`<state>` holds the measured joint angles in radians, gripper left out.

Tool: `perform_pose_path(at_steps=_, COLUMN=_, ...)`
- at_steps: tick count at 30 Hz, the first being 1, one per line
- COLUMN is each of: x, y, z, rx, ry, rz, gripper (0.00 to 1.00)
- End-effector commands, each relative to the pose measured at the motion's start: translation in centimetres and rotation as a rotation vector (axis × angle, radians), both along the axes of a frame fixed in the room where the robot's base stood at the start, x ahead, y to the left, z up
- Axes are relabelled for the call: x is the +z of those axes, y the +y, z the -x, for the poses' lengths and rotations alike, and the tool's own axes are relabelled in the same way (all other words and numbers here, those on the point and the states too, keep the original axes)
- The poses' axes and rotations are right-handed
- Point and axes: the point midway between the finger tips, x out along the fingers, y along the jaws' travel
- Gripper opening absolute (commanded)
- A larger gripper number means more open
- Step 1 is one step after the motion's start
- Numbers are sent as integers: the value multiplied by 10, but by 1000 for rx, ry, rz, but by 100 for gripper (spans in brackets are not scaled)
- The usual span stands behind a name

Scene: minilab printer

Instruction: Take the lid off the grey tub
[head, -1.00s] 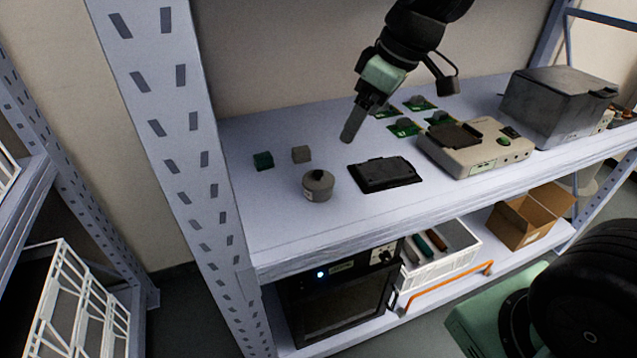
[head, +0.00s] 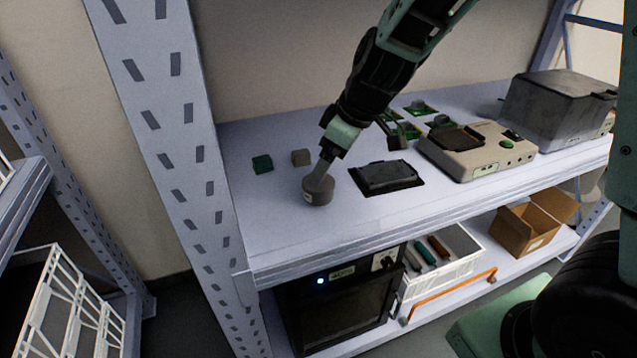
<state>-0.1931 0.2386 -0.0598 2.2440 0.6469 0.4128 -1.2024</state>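The grey tub (head: 318,197) is a small round grey container standing upright on the shelf top, near its left end. Its lid, which showed a dark knob a second ago, is now mostly hidden behind my gripper. My gripper (head: 318,182) reaches down from the upper right, tilted, with its fingertips at the top of the tub, over the knob. I cannot tell whether the fingers touch the knob or are closed on it.
A green cube (head: 262,164) and a grey-brown cube (head: 301,158) lie just behind the tub. A black flat tray (head: 387,178) lies close to its right. Further right are green circuit boards (head: 421,108), a beige device (head: 476,150) and a dark grey box (head: 560,108).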

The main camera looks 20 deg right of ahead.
Motion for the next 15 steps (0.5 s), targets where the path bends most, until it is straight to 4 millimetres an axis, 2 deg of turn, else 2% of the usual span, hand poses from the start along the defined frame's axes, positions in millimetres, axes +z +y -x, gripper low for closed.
perform_pose_path(at_steps=7, x=-36, y=5, z=-14, rx=0, ry=4, rz=1, gripper=88)
perform_pose_path(at_steps=15, x=-44, y=8, z=-18, rx=0, ry=1, rz=1, gripper=88)
